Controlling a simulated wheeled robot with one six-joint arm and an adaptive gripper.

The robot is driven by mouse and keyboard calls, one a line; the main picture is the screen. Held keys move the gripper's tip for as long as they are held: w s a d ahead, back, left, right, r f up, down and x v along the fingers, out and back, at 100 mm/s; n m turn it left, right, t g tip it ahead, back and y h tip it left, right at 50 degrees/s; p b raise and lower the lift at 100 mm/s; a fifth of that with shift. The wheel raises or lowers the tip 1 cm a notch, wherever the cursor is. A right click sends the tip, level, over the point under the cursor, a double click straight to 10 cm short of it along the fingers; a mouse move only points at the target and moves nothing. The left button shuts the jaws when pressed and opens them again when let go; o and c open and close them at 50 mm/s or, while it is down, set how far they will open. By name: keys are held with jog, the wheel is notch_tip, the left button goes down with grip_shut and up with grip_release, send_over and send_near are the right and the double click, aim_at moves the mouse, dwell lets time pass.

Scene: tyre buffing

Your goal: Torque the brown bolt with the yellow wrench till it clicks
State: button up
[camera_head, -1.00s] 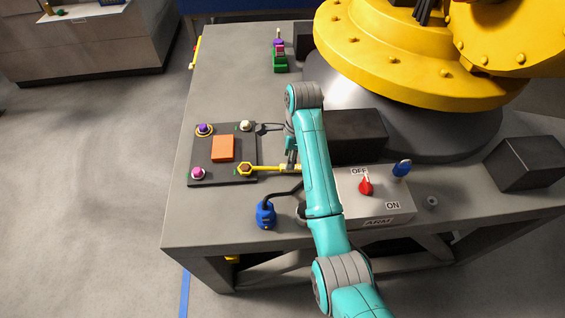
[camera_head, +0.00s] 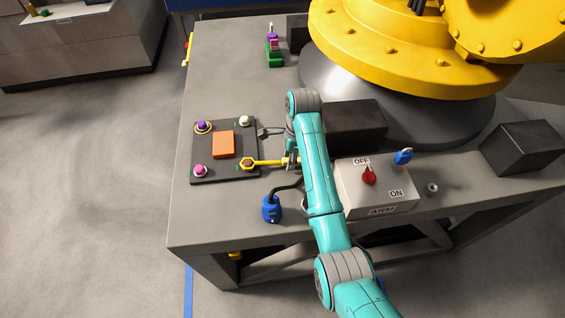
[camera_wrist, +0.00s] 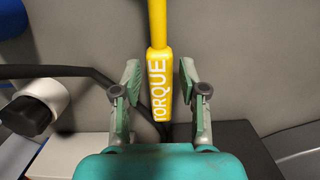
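The yellow wrench (camera_head: 268,163) lies level, its ring end around the brown bolt (camera_head: 247,163) at the front right corner of the dark plate (camera_head: 225,177). Its handle, marked TORQUE, shows in the wrist view (camera_wrist: 160,85). My gripper (camera_head: 291,161) is at the handle's right end. In the wrist view my gripper (camera_wrist: 160,77) is open, one finger on each side of the handle, with a gap showing on both sides. The arm partly hides the handle's end in the head view.
The plate also bears an orange block (camera_head: 223,144), purple, white and pink bolts. A blue plug-like thing (camera_head: 271,208) with a black cable stands in front of the wrench. A switch box (camera_head: 378,193) with red knob and blue key is to the right. Black blocks stand behind.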

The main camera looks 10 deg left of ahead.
grip_shut()
